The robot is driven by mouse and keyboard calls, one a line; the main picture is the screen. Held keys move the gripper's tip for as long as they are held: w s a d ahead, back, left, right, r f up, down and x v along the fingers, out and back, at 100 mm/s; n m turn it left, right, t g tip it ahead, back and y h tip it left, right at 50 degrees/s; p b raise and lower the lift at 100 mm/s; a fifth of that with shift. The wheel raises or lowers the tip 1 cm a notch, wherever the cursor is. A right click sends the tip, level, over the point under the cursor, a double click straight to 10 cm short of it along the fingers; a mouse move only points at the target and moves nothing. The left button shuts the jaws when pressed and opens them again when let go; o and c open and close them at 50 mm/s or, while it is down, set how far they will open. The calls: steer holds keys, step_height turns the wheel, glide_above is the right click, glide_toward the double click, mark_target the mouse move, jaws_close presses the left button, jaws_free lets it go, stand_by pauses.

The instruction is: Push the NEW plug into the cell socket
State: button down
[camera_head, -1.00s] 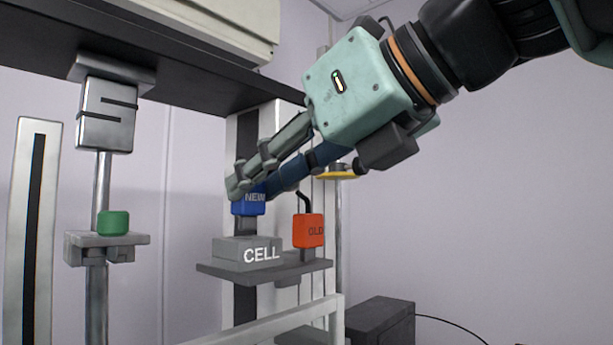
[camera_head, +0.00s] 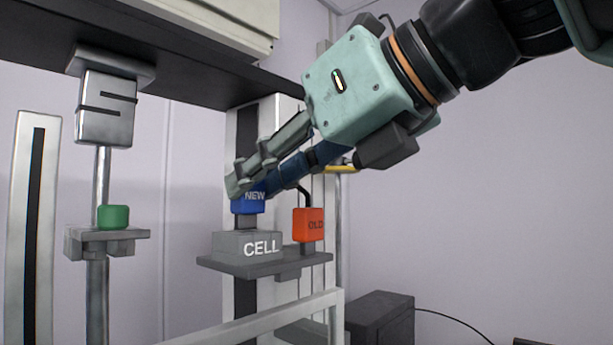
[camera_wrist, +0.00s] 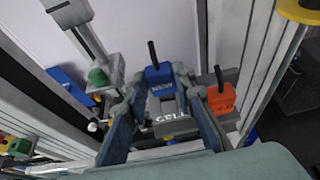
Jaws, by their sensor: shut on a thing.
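The blue NEW plug (camera_head: 250,203) is upright above the grey CELL block (camera_head: 262,247), its grey lower part reaching down to the block's top. I cannot tell how deep it sits in the socket. My gripper (camera_head: 243,184) comes in from the upper right and is shut on the NEW plug. In the wrist view the NEW plug (camera_wrist: 160,79) shows between both fingers, with its black cable pointing up; the CELL block (camera_wrist: 172,117) is partly hidden below it. The red OLD plug (camera_head: 308,226) stands to the right of the block.
A grey shelf (camera_head: 222,264) carries the CELL block. A white frame bar (camera_head: 265,318) runs below it. A green block (camera_head: 113,217) rests on a small platform at left, under a metal clamp (camera_head: 106,108). The right side, by the wall, is open.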

steer(key=shift+f+b, duration=0.7)
steer(key=shift+f, duration=0.3)
steer(key=c, duration=1.5)
jaws_free()
steer(key=shift+r, duration=0.1)
steer(key=shift+c, duration=0.2)
step_height(320, 180, up, 3)
steer(key=p, duration=0.3)
steer(key=shift+r+p, duration=0.6)
steer(key=shift+r, duration=0.4)
